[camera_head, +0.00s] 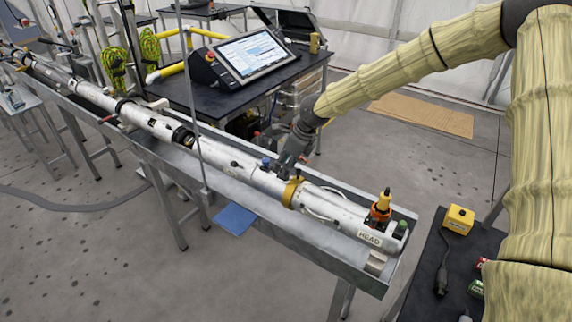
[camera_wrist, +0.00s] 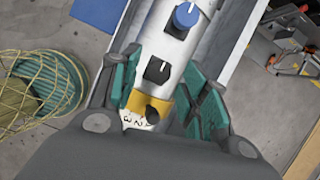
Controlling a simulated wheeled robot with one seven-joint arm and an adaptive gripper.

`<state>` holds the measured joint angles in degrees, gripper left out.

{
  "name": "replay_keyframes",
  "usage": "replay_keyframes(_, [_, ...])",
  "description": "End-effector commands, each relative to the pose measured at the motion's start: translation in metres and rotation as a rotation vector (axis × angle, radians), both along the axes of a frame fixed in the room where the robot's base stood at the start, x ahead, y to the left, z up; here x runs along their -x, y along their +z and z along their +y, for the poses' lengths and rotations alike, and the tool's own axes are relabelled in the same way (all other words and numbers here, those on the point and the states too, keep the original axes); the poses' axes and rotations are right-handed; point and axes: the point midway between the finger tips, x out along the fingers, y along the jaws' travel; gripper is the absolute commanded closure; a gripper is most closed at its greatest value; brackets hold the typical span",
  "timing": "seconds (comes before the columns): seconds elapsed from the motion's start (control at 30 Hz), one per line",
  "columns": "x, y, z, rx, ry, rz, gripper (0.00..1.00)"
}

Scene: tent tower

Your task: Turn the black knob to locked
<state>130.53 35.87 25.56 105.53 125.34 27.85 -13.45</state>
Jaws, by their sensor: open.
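The black knob (camera_wrist: 158,70) sits on the white tube (camera_head: 335,208), with a pale mark on its top. In the wrist view it lies between the two fingers of my gripper (camera_wrist: 157,60), which is open, its teal pads apart on either side. I see no contact with the knob. A blue knob (camera_wrist: 186,17) stands farther along the tube, beyond the fingertips. In the head view my gripper (camera_head: 289,158) is over the tube by a yellow band (camera_head: 291,194), and hides the black knob. I cannot read locked or unlocked marks.
The tube lies in a long metal trough (camera_head: 265,212) on legs. A screen console (camera_head: 248,56) stands on a dark table behind. An orange and yellow fitting (camera_head: 381,207) rises near the HEAD end. A yellow box (camera_head: 459,219) sits on a dark table at right.

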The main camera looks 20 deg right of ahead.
Motion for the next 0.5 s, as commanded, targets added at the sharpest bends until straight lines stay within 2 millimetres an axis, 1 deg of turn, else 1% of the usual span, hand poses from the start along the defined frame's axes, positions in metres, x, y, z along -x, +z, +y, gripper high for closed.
replay_keyframes(0.17, [0.004, 0.022, -0.007, -0.003, -0.002, -0.004, 0.55])
replay_keyframes(0.5, [0.02, 0.078, -0.025, -0.002, -0.003, -0.003, 0.55])
